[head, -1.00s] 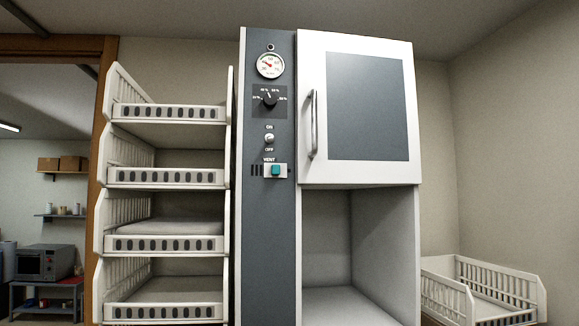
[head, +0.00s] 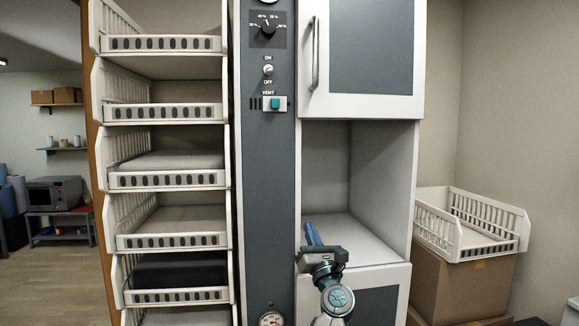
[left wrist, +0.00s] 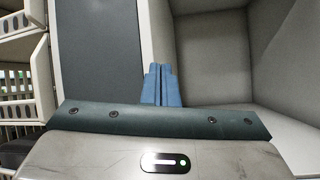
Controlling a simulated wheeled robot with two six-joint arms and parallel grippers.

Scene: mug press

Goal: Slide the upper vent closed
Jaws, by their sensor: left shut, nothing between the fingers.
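The upper vent (head: 274,104) is on the dark control panel under the "VENT" label. It has a teal knob on a white plate, and dark slots show to the left of the plate. My left gripper (head: 309,228) is in front of the open bay, below and right of the vent and well apart from it. Its blue fingers are together and empty, pointing up. They also show shut in the left wrist view (left wrist: 161,82), where the vent is not seen. My right gripper is not in view.
Above the vent are a toggle switch (head: 268,70) and a dial (head: 268,28). A white door with a handle (head: 315,52) is up right. A rack of white trays (head: 170,180) stands close on the left. A white basket (head: 470,225) sits on a carton at right.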

